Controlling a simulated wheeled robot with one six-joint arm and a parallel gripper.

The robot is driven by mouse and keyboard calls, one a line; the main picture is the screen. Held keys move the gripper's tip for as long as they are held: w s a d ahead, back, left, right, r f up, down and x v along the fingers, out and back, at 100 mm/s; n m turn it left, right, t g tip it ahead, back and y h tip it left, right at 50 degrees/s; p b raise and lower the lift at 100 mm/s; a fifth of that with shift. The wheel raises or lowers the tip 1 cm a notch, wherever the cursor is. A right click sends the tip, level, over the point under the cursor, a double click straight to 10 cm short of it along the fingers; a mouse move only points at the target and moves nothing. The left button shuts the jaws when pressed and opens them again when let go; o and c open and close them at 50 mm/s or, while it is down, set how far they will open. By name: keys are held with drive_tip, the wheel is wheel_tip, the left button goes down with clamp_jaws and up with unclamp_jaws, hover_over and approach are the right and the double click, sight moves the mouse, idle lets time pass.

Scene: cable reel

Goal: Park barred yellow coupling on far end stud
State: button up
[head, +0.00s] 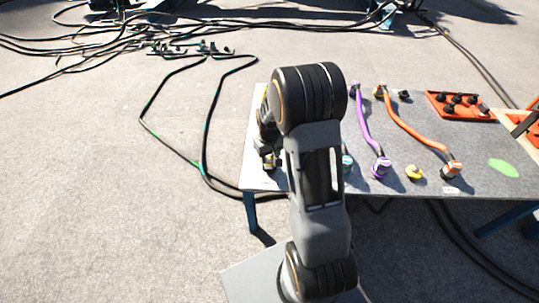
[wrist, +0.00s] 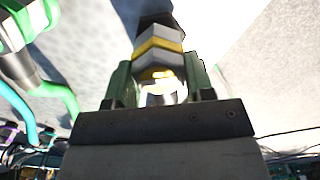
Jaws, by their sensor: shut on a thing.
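My gripper (wrist: 160,84) is shut on a grey hexagonal coupling with a yellow band (wrist: 160,47), which sits between its two green fingers in the wrist view. A dark part continues beyond the coupling at the top of that view. In the head view my arm hides most of the gripper; dark parts and a small yellow spot show at the left end of the table (head: 262,181). I cannot tell whether the coupling touches anything there. The far end stud cannot be made out for certain.
A purple cable (head: 364,122) and an orange cable (head: 408,128) lie across the table. A small yellow piece (head: 414,173) sits near the front edge. A red-orange tray (head: 432,102) with black parts stands back right. A green patch (head: 503,168) lies at right. Black cables cover the floor.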

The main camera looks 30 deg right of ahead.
drive_tip(key=shift+f, duration=0.3)
drive_tip(key=o, duration=1.1)
drive_tip(key=shift+r, duration=0.1)
wheel_tip(320, 180, up, 14)
drive_tip(key=p, duration=0.4)
